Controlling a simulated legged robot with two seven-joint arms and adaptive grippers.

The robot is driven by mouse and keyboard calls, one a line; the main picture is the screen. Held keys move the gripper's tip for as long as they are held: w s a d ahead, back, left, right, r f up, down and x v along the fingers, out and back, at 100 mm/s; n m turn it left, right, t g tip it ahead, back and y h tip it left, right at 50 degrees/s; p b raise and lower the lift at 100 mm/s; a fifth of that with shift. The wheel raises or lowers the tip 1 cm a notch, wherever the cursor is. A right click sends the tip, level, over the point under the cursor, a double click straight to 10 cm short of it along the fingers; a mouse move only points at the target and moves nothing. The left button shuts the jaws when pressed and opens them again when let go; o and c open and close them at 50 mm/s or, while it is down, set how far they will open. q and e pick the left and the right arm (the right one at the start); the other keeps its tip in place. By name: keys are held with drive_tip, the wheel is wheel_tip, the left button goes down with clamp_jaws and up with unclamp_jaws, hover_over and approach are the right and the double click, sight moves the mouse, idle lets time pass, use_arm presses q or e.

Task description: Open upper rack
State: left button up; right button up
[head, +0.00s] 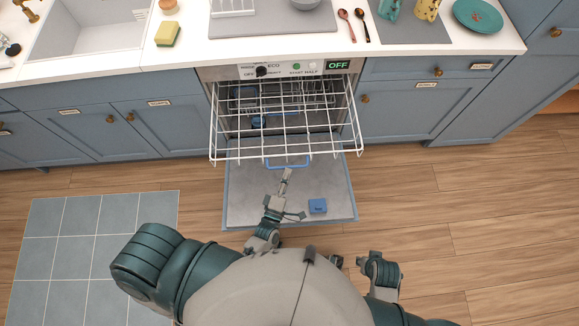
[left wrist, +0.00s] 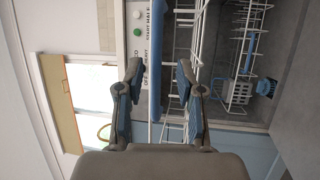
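The upper rack (head: 240,135) is a white wire basket that stands out of the open dishwasher, over the lowered door (head: 240,200). A blue handle (head: 287,165) runs along its front edge. My left gripper (head: 287,174) is at this handle. In the left wrist view, its two blue-padded fingers (left wrist: 158,92) are apart, with the blue handle bar (left wrist: 155,55) lying between them. Whether a finger touches the bar I cannot tell. My right gripper (head: 380,270) is low at the right, away from the rack and seemingly empty; its fingers are too small to judge.
The control panel (head: 290,69) reads OFF. Blue cabinets (head: 415,110) flank the dishwasher. The wooden floor (head: 450,220) to the right is clear.

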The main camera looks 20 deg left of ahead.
use_arm(q)
drive_tip(key=s+f, duration=0.1)
drive_tip(key=s, duration=0.7)
drive_tip(key=shift+s+f, duration=0.2)
drive_tip(key=shift+f, duration=0.05)
wheel_tip(320, 180, down, 13)
drive_tip(key=s+m+g+h+p, duration=0.2)
drive_tip(key=m+g+h+p, duration=0.15)
drive_tip(key=m+g, duration=0.65)
drive_tip(key=s+a+f+m+g+y+p, duration=0.3)
drive_tip(key=s+a+f+m+g, duration=0.5)
drive_tip(key=s, duration=0.3)
drive_tip(key=shift+s+a+f+m, duration=0.2)
drive_tip(key=shift+s+a+m, duration=0.15)
drive_tip(key=shift+m, duration=0.35)
use_arm(e)
drive_tip(key=s+f, duration=0.4)
drive_tip(key=f, duration=1.2)
drive_tip(key=shift+d+f+g, duration=0.15)
drive_tip(key=shift+f+g, duration=0.15)
drive_tip(key=shift+f, duration=0.05)
